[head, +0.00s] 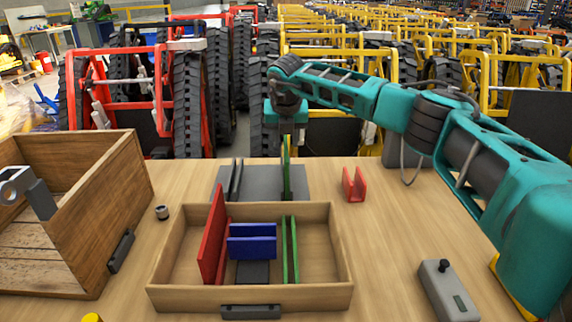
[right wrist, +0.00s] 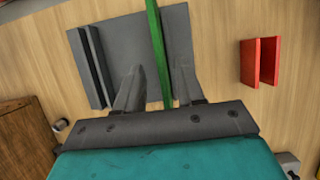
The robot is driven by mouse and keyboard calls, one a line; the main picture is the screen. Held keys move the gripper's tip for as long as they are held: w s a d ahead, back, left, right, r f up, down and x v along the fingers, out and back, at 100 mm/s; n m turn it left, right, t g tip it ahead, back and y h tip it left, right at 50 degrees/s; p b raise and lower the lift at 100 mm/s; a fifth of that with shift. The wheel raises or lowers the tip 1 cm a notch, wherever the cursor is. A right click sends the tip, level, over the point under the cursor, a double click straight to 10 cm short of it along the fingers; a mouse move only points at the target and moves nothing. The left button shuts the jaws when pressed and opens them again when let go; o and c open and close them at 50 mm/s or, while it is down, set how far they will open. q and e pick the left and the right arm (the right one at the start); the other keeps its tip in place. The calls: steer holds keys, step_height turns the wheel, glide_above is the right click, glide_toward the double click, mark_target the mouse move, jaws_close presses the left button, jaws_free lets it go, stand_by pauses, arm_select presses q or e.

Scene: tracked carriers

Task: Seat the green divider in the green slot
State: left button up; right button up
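The green divider (head: 286,178) stands upright on edge at a grey base plate (head: 262,178) behind the tray; its foot is partly hidden. My right gripper (head: 287,138) is above it, fingers down. In the right wrist view the divider (right wrist: 156,40) runs between the fingers of my right gripper (right wrist: 156,72), with a visible gap on the left side. The green slot (head: 290,250), two thin upright green rails, stands in the wooden tray (head: 250,296), right of the blue slot, and looks empty. My left gripper is not seen.
In the tray are a tall red divider (head: 214,240) and a blue slot (head: 252,246). A red U-shaped piece (head: 354,185) stands behind on the right. A wooden crate (head: 115,200) is on the left, a grey control box (head: 447,290) on the right.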

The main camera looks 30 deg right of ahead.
mark_target(286, 143)
steer(key=x, duration=0.3)
steer(key=shift+w+d+f, duration=0.15)
steer(key=shift+w, duration=0.05)
jaws_close()
stand_by(0.4)
